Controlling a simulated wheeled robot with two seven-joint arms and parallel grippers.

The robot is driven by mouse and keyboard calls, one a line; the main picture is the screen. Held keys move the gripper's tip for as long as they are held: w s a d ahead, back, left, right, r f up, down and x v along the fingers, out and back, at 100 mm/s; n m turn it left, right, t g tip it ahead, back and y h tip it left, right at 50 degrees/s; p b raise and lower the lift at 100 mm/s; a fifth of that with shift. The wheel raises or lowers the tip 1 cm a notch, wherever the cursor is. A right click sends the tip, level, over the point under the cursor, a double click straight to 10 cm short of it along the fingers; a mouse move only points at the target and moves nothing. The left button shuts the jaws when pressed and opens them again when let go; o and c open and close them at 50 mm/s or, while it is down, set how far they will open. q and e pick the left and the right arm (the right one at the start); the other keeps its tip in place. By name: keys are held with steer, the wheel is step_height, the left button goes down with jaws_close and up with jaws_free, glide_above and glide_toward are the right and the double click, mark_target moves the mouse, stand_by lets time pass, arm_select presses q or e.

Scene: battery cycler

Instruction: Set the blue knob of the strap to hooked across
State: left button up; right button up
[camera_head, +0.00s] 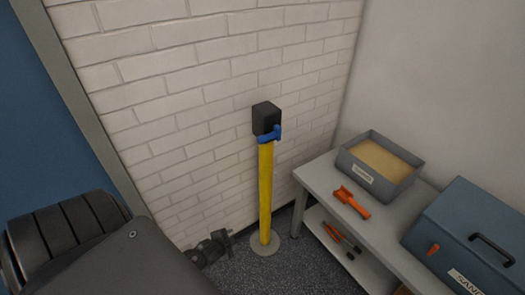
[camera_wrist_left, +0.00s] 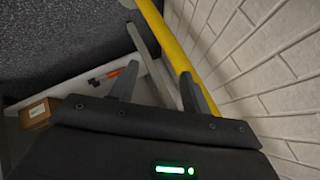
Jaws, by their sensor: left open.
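The blue knob (camera_head: 275,132) sits at the top of a yellow post (camera_head: 265,190), just under the black box-shaped head (camera_head: 266,117). No strap is seen drawn out from the head. The post stands upright on a round grey base (camera_head: 264,243) by the white brick wall. My left gripper (camera_wrist_left: 157,72) is open and empty, its two dark fingers spread, with the yellow post beyond and beside them in the wrist view. In the head view my left gripper (camera_head: 210,248) is low, left of the post and well below the knob. My right gripper is not in view.
A grey bench (camera_head: 390,215) stands right of the post. On it are a grey sand box (camera_head: 348,165), an orange tool (camera_head: 352,202) and a blue-grey case (camera_head: 470,235). Orange-handled tools (camera_head: 341,238) lie on its lower shelf. The wall left of the post is bare.

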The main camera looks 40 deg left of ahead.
arm_select(q)
steer(key=w+a+r+m+t+b, duration=0.2)
steer(key=w+a+r, duration=0.1)
steer(key=w+r, duration=0.4)
steer(key=m+t+b, duration=0.4)
steer(key=m+t, duration=0.3)
glide_toward(259, 142)
steer(key=w, duration=0.7)
steer(key=w+a+p, duration=0.1)
steer(key=w, duration=0.2)
steer(key=shift+w+a, duration=0.1)
steer(key=shift+w+f, duration=0.1)
steer(key=shift+w, duration=0.35)
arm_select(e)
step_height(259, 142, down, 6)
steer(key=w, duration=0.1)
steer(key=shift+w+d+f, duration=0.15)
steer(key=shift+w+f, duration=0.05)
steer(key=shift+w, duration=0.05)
